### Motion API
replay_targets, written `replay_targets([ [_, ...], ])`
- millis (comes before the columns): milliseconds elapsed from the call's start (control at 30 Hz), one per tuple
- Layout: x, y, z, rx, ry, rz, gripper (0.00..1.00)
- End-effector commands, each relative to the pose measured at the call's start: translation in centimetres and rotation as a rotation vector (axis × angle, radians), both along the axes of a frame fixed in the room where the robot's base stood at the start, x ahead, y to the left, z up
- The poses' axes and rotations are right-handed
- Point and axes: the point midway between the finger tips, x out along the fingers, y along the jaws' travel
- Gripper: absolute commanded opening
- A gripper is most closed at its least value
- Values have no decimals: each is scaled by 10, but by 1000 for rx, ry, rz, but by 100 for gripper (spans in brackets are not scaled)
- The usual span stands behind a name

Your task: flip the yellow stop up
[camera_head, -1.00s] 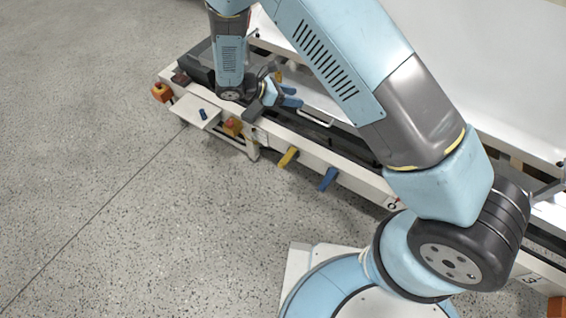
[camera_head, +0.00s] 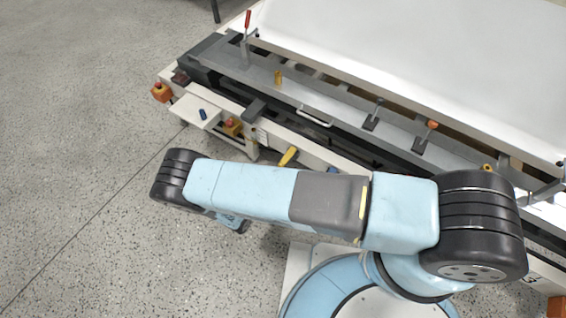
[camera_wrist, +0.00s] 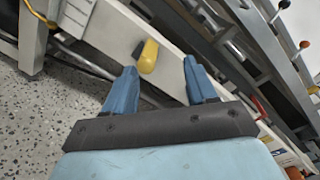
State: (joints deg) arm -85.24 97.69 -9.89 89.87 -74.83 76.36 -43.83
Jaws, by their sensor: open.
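The yellow stop (camera_head: 288,156) is on the front beam (camera_head: 225,101) of the bench and points down and outward toward the floor. In the wrist view the yellow stop (camera_wrist: 149,57) shows beside a dark mount, between and just beyond the tips of my gripper (camera_wrist: 158,69). The two blue fingers are apart, with nothing held between them. I see no contact with the stop. In the head view my arm hides most of the gripper.
Floor in front is clear.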

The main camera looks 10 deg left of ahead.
Motion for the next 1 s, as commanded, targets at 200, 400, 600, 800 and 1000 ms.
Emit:
replay_targets([
  [200, -19, -10, -40, -108, -1, 125, 57],
  [400, -19, -14, -49, -133, -2, 155, 57],
  [600, 5, -19, -49, -134, -4, 152, 57],
  [800, 40, -26, -49, -132, -3, 152, 57],
  [1000, 73, -33, -49, -132, -3, 152, 57],
])
